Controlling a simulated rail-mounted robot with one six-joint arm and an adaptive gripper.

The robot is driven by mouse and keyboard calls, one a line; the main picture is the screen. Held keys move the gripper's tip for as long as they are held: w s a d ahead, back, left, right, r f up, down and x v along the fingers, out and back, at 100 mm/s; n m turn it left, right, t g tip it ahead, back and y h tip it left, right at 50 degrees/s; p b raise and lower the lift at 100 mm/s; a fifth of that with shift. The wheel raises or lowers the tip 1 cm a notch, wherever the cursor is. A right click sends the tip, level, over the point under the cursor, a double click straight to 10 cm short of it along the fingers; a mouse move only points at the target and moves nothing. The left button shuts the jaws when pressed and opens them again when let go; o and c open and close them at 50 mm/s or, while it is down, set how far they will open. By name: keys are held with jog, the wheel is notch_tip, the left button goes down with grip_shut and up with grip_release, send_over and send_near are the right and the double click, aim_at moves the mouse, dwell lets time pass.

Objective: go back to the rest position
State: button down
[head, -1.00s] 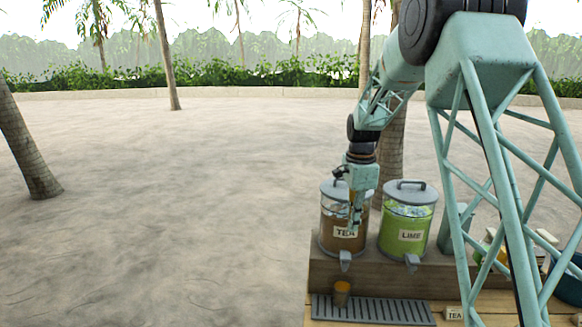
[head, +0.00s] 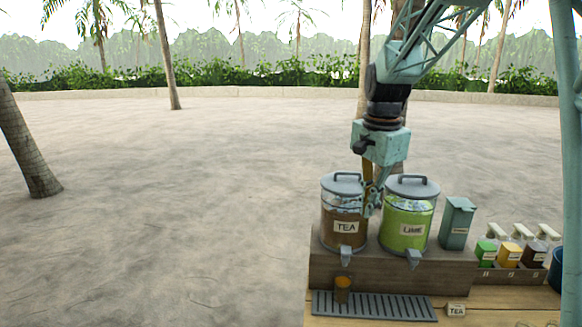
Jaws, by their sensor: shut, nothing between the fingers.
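My gripper (head: 371,203) hangs pointing down in the head view, in front of the gap between the two drink dispensers. Its fingers are close together and hold nothing that I can see. The tea dispenser (head: 343,228) is brown with a grey lid and stands to the left. The lime dispenser (head: 406,228) is green with a grey lid and stands to the right. My gripper overlaps the edges of both in the picture; I cannot tell whether it touches either one.
A small cup of brown drink (head: 342,288) stands on the slatted drip tray (head: 390,308) below the tea tap. A teal box (head: 457,222) and several labelled bottles (head: 509,253) stand at the right. A TEA card (head: 456,310) is in front. Open sand lies to the left.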

jog(key=s+r+n+t+b, duration=0.1)
jog(key=s+r+n+b, duration=0.15)
jog(key=s, duration=0.95)
jog(key=s+r+n+b, duration=0.1)
jog(key=s+r+n, duration=0.25)
jog(key=s, duration=0.95)
jog(key=s+f+n+b, duration=0.1)
jog(key=s+f+n, duration=0.2)
jog(key=s, duration=0.7)
jog(key=s+f+n+t+b, duration=0.1)
jog(key=s+f+n+b, duration=0.1)
jog(key=s, duration=0.8)
notch_tip(320, 180, down, 2)
jog(key=shift+s+f+n+t, duration=0.1)
jog(key=shift+s+n+t, duration=0.25)
jog(key=shift+n, duration=0.25)
